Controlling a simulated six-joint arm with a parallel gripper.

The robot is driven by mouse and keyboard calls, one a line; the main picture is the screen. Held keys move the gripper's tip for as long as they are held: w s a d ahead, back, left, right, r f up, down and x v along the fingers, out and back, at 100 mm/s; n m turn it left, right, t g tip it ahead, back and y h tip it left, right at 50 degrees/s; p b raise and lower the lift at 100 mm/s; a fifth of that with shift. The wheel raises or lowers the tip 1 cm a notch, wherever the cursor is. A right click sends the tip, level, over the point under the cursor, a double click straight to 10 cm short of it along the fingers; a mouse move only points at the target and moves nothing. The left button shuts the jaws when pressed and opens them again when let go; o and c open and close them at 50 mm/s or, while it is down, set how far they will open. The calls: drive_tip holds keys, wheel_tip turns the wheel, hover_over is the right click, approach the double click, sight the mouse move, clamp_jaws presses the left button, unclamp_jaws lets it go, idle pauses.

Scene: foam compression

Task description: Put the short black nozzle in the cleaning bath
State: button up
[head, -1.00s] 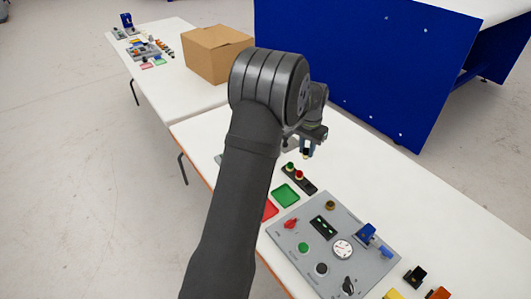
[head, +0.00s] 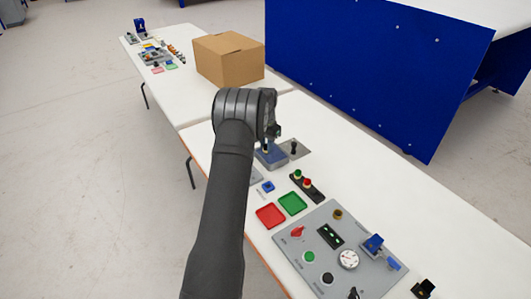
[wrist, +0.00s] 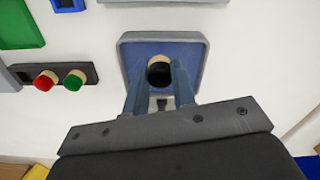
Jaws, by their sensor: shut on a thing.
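The cleaning bath is a grey-rimmed tray with a blue inside (wrist: 133,62), under my gripper in the wrist view. It also shows in the head view (head: 272,160), partly hidden by my arm. My gripper (wrist: 160,82) is shut on the short black nozzle (wrist: 160,75), which has a tan rim. The nozzle lies within the bath's outline in the wrist view. I cannot tell its exact height over the bath floor. In the head view my gripper (head: 268,143) is at the bath, mostly hidden behind my wrist.
A strip with green and red buttons (head: 307,186), a green tray (head: 292,203) and a red tray (head: 270,215) lie nearer. A grey plate with a black upright part (head: 294,149) is beside the bath. A control panel (head: 320,265) is in front; a cardboard box (head: 228,60) stands behind.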

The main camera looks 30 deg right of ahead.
sight(265, 152)
drive_tip(key=shift+w+f, duration=0.15)
drive_tip(key=shift+w, duration=0.05)
drive_tip(key=shift+f, duration=1.95)
drive_tip(key=shift+f, duration=0.15)
drive_tip(key=o, duration=0.7)
wheel_tip(265, 152, up, 12)
drive_tip(key=shift+r, duration=0.2)
drive_tip(key=shift+f, duration=0.15)
